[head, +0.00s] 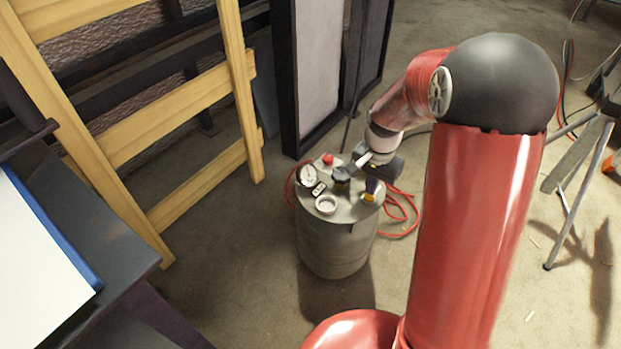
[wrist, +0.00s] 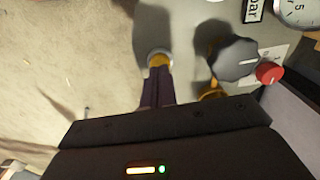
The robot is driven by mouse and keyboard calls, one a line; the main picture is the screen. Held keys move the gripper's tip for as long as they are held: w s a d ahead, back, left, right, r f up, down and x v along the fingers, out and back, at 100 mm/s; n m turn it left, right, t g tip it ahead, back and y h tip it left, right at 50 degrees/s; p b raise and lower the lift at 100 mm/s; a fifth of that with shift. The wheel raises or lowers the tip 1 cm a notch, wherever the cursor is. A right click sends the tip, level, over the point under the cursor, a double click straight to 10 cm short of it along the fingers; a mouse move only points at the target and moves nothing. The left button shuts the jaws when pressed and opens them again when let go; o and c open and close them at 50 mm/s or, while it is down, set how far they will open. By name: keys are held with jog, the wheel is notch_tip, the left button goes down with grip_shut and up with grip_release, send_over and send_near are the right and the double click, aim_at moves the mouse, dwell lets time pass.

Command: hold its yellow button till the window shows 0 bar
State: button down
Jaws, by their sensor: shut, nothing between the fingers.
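A grey drum (head: 335,245) stands on the floor with fittings on its lid. The yellow button (head: 368,198) is at the lid's right front; in the wrist view the button (wrist: 160,60) sits in a pale ring. My gripper (head: 373,186) has its purple fingers shut and empty, pointing down at the button. In the wrist view the fingertips (wrist: 158,72) overlap the button's near edge; I cannot tell whether they press it.
A black knob (wrist: 233,58) and a red knob (wrist: 270,72) are right of my fingers in the wrist view. A white ring (head: 326,205) is on the lid. Red hose (head: 405,210) lies behind the drum. A wooden frame (head: 190,95) and a table (head: 75,225) stand left.

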jog(key=shift+f+b, duration=0.6)
jog(key=shift+f, duration=0.3)
jog(key=shift+r, duration=0.15)
dwell(1.0)
jog(key=shift+r+p, duration=2.7)
jog(key=shift+r, duration=0.75)
jog(key=s+r+n+t, duration=0.3)
jog(key=s+r, duration=0.6)
jog(key=r, duration=0.4)
jog(key=s+r+n+t, duration=0.2)
jog(key=s+r+n, duration=0.2)
jog(key=s, duration=0.9)
jog(key=shift+r+t, duration=0.3)
jog(key=shift+r, duration=0.25)
